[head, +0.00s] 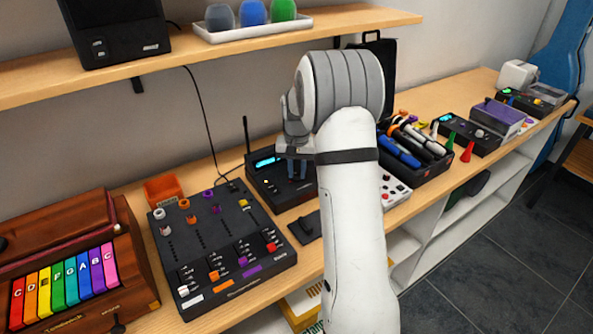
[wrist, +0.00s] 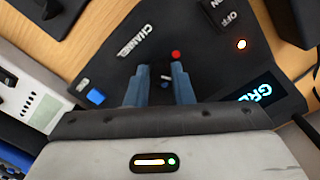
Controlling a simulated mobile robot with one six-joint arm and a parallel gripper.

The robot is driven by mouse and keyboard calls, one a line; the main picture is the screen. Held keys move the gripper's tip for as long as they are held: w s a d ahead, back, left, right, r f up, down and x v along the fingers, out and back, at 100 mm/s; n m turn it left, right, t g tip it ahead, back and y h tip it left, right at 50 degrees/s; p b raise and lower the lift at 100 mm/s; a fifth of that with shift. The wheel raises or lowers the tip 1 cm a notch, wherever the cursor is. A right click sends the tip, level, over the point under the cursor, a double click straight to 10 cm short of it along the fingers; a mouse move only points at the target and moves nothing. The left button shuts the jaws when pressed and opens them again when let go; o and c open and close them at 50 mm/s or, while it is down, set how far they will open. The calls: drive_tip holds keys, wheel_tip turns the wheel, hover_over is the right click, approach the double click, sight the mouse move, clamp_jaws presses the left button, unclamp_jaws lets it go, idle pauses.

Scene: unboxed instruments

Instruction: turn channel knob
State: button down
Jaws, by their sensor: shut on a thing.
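The black radio-like device (head: 267,188) stands on the wooden counter, with an antenna and a lit cyan display (head: 266,162). In the wrist view the device's panel (wrist: 205,62) fills the middle, with a CHANNEL label, a red dot, an ON/OFF label and the display (wrist: 255,92). My gripper (head: 297,170) is over the device's right part and reaches down to it. In the wrist view my gripper (wrist: 157,82) has its two grey-blue fingers around the channel knob (wrist: 165,78), shut on it. Only a small part of the knob with a pale mark shows between the fingers.
A mixer (head: 222,245) with knobs and sliders stands to the left, and a wooden keyboard box (head: 75,265) beyond it. A black case of markers (head: 415,155) lies to the right behind my arm. A shelf (head: 230,55) runs above. A small black item (head: 305,227) lies in front.

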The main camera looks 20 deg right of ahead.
sight(297, 174)
drive_tip(key=c, duration=1.3)
unclamp_jaws()
drive_tip(key=shift+o, duration=0.2)
drive_tip(key=shift+r, duration=0.15)
wheel_tip(297, 174, up, 8)
drive_tip(key=shift+f+b, duration=0.2)
drive_tip(key=shift+b, duration=0.2)
drive_tip(key=s+a+r+n, duration=0.1)
drive_tip(key=s+a+r, duration=0.4)
drive_tip(key=s, duration=0.2)
drive_tip(key=s+a+n+t, duration=0.1)
drive_tip(key=s+a+n, duration=0.1)
drive_tip(key=s, duration=1)
drive_tip(key=s+a+f+n+t, duration=0.1)
drive_tip(key=s+a, duration=0.4)
drive_tip(key=s, duration=0.7)
drive_tip(key=shift+a+f+n+t, duration=0.2)
drive_tip(key=shift+n+t, duration=0.3)
drive_tip(key=shift+n, duration=0.1)
